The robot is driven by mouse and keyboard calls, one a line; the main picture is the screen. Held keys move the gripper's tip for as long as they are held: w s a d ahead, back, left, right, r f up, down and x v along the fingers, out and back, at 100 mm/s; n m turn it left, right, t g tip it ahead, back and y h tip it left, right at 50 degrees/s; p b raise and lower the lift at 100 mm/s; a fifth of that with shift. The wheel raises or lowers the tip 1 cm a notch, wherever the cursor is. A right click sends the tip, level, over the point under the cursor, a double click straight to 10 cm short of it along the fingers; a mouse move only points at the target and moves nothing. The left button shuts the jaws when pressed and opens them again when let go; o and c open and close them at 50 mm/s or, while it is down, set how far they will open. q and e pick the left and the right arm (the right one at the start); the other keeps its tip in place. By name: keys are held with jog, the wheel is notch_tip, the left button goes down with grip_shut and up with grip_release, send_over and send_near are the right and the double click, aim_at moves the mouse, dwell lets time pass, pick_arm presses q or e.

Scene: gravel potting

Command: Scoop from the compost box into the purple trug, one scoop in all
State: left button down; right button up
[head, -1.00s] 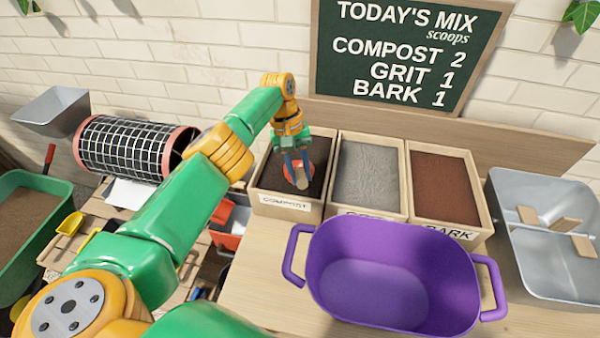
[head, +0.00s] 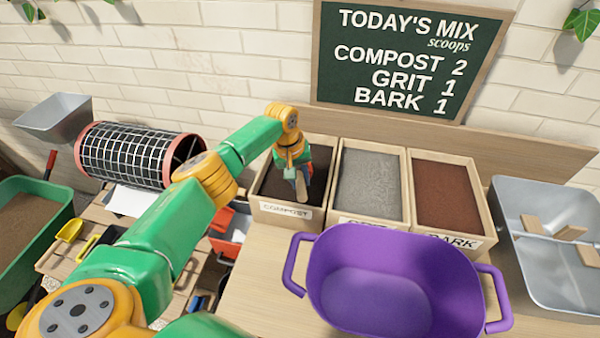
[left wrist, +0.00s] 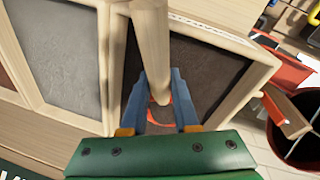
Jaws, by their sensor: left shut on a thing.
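The compost box (head: 285,211) is the left one of three wooden boxes along the wall and holds dark compost. My left gripper (head: 297,173) is over this box, shut on the handle of a scoop (head: 301,188). The handle slants toward the camera; a bit of red shows beside the gripper. In the left wrist view my left gripper (left wrist: 163,98) has the wooden handle (left wrist: 152,50) between its blue fingers. A red part shows past them against the compost. Whether it is in the compost is hidden. The purple trug (head: 345,250) stands in front of the boxes, empty. My right gripper is out of view.
A grit box (head: 345,223) and a bark box (head: 455,240) stand right of the compost. A metal tray (head: 550,275) with wooden-handled tools is at the far right. A mesh drum (head: 140,155) and a green tub (head: 55,190) are at the left.

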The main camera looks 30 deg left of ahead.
pick_arm(q)
jog(key=shift+s+d+r+t+y+p, duration=0.15)
jog(key=shift+r+t+p, duration=0.25)
jog(key=shift+p, duration=1.2)
jog(key=shift+s+r+t+y+p, duration=0.15)
jog(key=shift+r+t+p, duration=0.2)
jog(key=shift+p, duration=1.2)
jog(key=shift+t, duration=0.25)
jog(key=shift+s+d+r+y, duration=0.1)
jog(key=shift+d+r+y, duration=0.05)
jog(key=shift+r+y, duration=0.15)
jog(key=shift+t+y, duration=0.4)
jog(key=shift+t, duration=0.5)
jog(key=shift+w+d+v, duration=0.1)
jog(key=shift+v, duration=0.9)
jog(key=shift+w+d+v, duration=0.15)
jog(key=shift+v, duration=0.8)
jog(key=shift+w+d+v, duration=0.1)
jog(key=shift+v, duration=0.9)
jog(key=shift+w+r, duration=0.1)
